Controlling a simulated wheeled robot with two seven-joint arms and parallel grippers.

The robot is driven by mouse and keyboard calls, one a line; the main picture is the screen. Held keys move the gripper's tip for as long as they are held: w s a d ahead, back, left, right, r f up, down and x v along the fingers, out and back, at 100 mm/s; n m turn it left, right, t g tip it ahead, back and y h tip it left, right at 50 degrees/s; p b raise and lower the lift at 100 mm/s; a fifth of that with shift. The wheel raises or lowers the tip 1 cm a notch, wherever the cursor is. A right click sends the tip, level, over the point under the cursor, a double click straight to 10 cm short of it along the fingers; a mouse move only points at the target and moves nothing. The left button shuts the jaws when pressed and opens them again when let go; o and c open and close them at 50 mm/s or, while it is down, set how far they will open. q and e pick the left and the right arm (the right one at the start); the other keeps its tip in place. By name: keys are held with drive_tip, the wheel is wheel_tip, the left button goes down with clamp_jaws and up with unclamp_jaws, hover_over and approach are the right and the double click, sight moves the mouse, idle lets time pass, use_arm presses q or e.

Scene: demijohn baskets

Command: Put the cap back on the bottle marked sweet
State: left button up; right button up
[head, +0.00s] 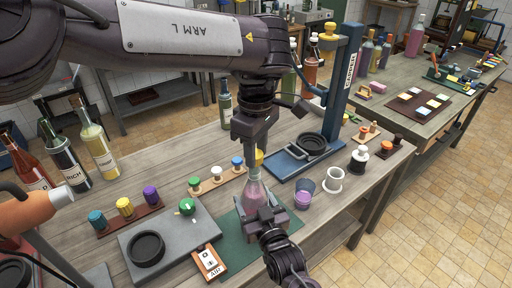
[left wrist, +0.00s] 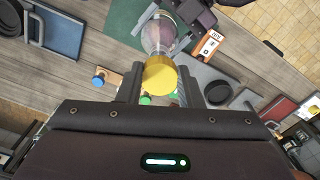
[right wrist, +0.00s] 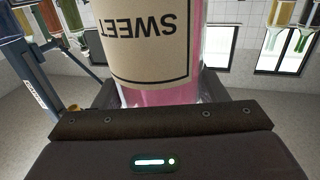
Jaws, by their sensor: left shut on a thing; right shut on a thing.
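The bottle marked sweet (head: 254,192) is clear with pink liquid and stands on a green mat (head: 232,246). Its SWEET label (right wrist: 152,45) shows upside down in the right wrist view. My right gripper (head: 265,218) is shut around the bottle's lower body. My left gripper (head: 257,148) comes down from above and is shut on a yellow cap (left wrist: 160,75). The cap is over the bottle's neck, and the bottle (left wrist: 162,35) lies beyond it in the left wrist view. I cannot tell whether the cap touches the mouth or is seated.
Right of the bottle stand a purple-filled cup (head: 304,191), a white cup (head: 333,180) and a blue capping stand (head: 342,85). To the left are a grey plate (head: 182,246), a tag block (head: 210,262) and racks of coloured caps (head: 125,208). Bottles (head: 98,150) stand far left.

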use_arm(q)
drive_tip(key=shift+f, duration=0.35)
use_arm(e)
drive_tip(key=c, duration=0.5)
use_arm(q)
drive_tip(key=m, duration=0.5)
drive_tip(key=shift+a+m, duration=0.1)
drive_tip(key=shift+m, duration=0.2)
drive_tip(key=m, duration=0.4)
drive_tip(key=shift+s, duration=0.1)
drive_tip(key=o, duration=0.9)
drive_tip(key=shift+a, duration=0.1)
drive_tip(key=shift+r, duration=2.25)
